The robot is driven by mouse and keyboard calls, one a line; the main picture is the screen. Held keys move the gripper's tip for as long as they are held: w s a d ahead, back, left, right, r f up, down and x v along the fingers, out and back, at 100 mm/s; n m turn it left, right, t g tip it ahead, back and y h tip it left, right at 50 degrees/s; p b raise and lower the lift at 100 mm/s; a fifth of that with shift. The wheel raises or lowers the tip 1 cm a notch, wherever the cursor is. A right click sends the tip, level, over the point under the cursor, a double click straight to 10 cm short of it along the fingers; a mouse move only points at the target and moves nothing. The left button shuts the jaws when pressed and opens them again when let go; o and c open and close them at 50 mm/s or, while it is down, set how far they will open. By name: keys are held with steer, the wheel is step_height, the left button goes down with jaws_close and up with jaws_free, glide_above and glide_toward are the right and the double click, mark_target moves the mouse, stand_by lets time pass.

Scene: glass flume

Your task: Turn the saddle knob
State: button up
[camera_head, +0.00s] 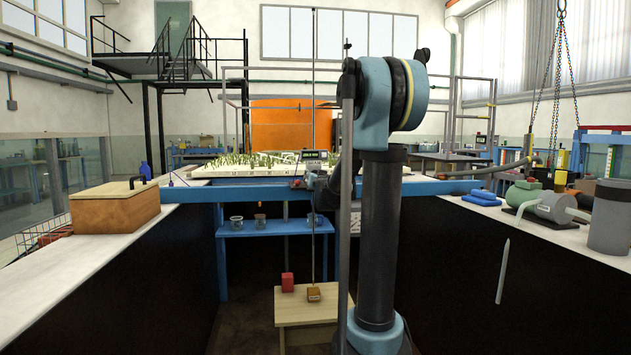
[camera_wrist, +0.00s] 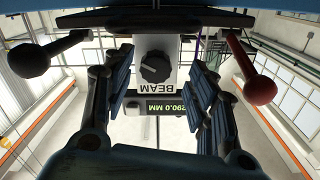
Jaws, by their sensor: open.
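In the wrist view a dark, ridged round knob (camera_wrist: 155,68) with a pale pointer mark sits on a light grey plate (camera_wrist: 155,43) lettered BEAM, which appears upside down. A display (camera_wrist: 160,108) by it reads 290.0 MM. My gripper (camera_wrist: 163,84) is open, with one finger on each side of the knob in the picture. I see no contact, and the depth gap is unclear. In the head view the saddle (camera_head: 299,183) sits on the blue beam, with its display (camera_head: 311,155) above. My gripper there is mostly hidden behind my arm.
A black ball-ended lever (camera_wrist: 28,60) and a red one (camera_wrist: 260,86) flank the fingers. The blue beam (camera_head: 255,190) spans the flume. A wooden box (camera_head: 115,210) stands on the left ledge.

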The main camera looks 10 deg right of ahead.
mark_target(313, 168)
steer(key=shift+w, duration=1.9)
steer(key=shift+c, duration=0.2)
steer(key=c, duration=1)
steer(key=shift+d, duration=0.15)
